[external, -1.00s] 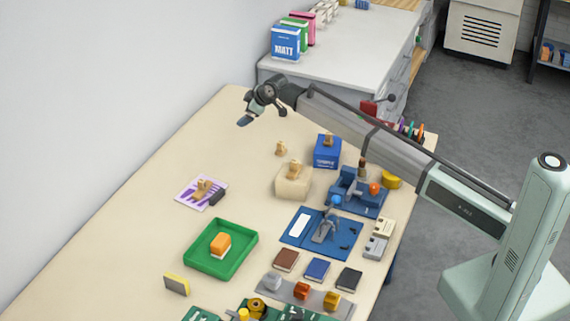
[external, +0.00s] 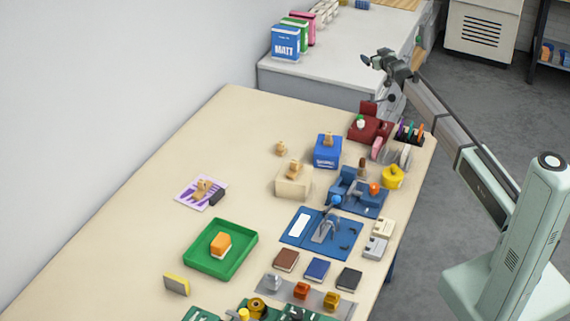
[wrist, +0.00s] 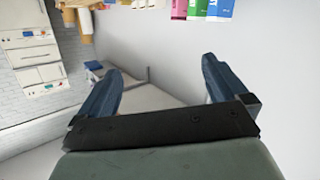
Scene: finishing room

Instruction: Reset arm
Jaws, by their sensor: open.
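My gripper (external: 368,60) is raised in the external view, above the gap between the wooden table and the white counter, toward the right. It holds nothing. In the wrist view my gripper (wrist: 162,88) shows two blue fingers spread wide apart, with only the room behind them. My arm reaches up and left from its pale green base at the right.
Bags (external: 285,43) stand on the counter (external: 340,62). The table's left side is mostly bare.

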